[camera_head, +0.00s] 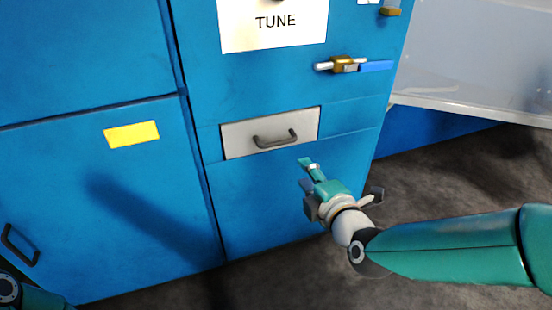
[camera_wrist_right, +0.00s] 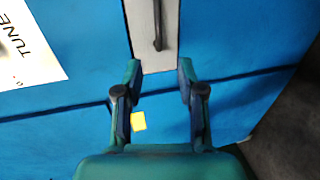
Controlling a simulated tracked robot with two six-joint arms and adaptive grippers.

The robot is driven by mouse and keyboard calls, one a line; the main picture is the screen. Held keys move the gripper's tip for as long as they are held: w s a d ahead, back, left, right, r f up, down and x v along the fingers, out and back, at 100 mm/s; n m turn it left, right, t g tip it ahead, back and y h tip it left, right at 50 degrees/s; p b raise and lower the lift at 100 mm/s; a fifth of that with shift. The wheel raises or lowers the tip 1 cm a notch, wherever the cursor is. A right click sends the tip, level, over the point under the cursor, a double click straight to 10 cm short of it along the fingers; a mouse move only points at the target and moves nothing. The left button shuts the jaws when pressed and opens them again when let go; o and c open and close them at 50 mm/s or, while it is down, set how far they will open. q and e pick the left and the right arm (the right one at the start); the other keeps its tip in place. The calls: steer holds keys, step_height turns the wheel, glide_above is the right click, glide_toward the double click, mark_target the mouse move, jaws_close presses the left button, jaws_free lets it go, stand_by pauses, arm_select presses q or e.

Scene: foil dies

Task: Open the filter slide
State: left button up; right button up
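The filter slide (camera_head: 240,139) looks to be the light grey drawer front set flush in the blue cabinet, below the TUNE label. Its dark bar handle (camera_head: 275,139) runs across its middle. In the right wrist view the grey front (camera_wrist_right: 143,40) and handle (camera_wrist_right: 157,25) lie ahead of the fingertips. My right gripper (camera_head: 304,173) is just below and right of the slide in the head view. Its fingers (camera_wrist_right: 159,68) are spread apart with nothing between them, short of the handle. My left gripper is not in view; part of my left arm shows at the lower left corner.
A TUNE label (camera_head: 273,28) is higher up. A yellow label (camera_head: 131,134) and a dark handle (camera_head: 20,245) are on the left door. A grey surface (camera_head: 470,104) juts out at right.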

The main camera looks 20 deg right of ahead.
mark_target(280, 144)
steer(key=p+x, duration=0.7)
steer(key=x, duration=1)
steer(key=shift+p, duration=0.3)
steer(key=shift+s, duration=0.1)
steer(key=shift+r, duration=0.1)
jaws_close()
